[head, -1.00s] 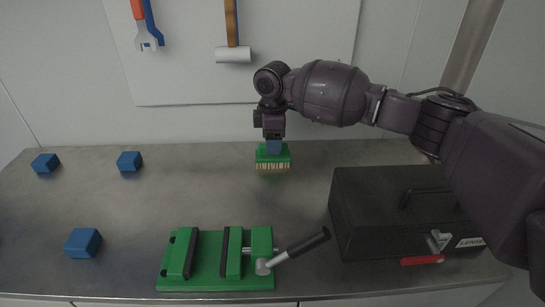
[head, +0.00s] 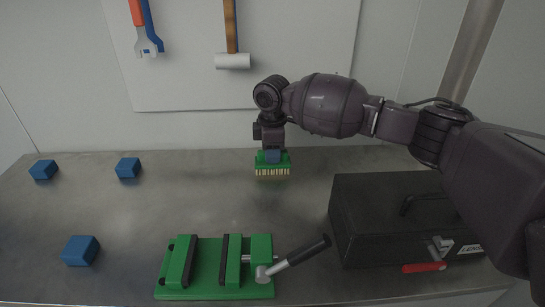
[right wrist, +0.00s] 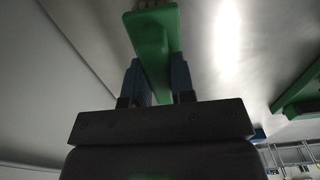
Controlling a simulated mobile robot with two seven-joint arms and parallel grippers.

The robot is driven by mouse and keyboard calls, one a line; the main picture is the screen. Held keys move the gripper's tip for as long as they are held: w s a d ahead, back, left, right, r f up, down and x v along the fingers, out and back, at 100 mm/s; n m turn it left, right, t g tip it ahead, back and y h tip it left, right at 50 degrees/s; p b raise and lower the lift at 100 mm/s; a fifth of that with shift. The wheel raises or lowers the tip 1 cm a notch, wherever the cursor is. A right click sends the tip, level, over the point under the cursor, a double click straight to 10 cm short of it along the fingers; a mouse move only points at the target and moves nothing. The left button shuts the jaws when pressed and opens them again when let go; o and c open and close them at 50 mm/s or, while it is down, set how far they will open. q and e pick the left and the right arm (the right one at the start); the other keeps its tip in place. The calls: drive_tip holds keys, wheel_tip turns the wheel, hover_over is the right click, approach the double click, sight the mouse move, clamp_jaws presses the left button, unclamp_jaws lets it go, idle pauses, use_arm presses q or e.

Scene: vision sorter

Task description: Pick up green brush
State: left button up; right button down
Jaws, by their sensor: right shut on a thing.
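The green brush (head: 272,166) with pale bristles is near the back of the table in the head view, bristles facing down. My right gripper (head: 272,152) is above it and shut on it. In the right wrist view the green brush (right wrist: 152,40) runs between the two blue fingers of my right gripper (right wrist: 155,80). The bristles look close to the table; I cannot tell whether they touch it. My left gripper is not in view.
A green vise (head: 205,268) with a grey-and-black handle sits at the front. A black toolbox (head: 375,235) stands on the right, below my right arm. Blue blocks (head: 81,251) lie on the left.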

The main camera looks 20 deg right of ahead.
wheel_tip(320, 180, up, 20)
drive_tip(key=p, duration=0.2)
drive_tip(key=shift+p, duration=0.3)
drive_tip(key=c, duration=1.6)
unclamp_jaws()
drive_tip(key=shift+c, duration=1)
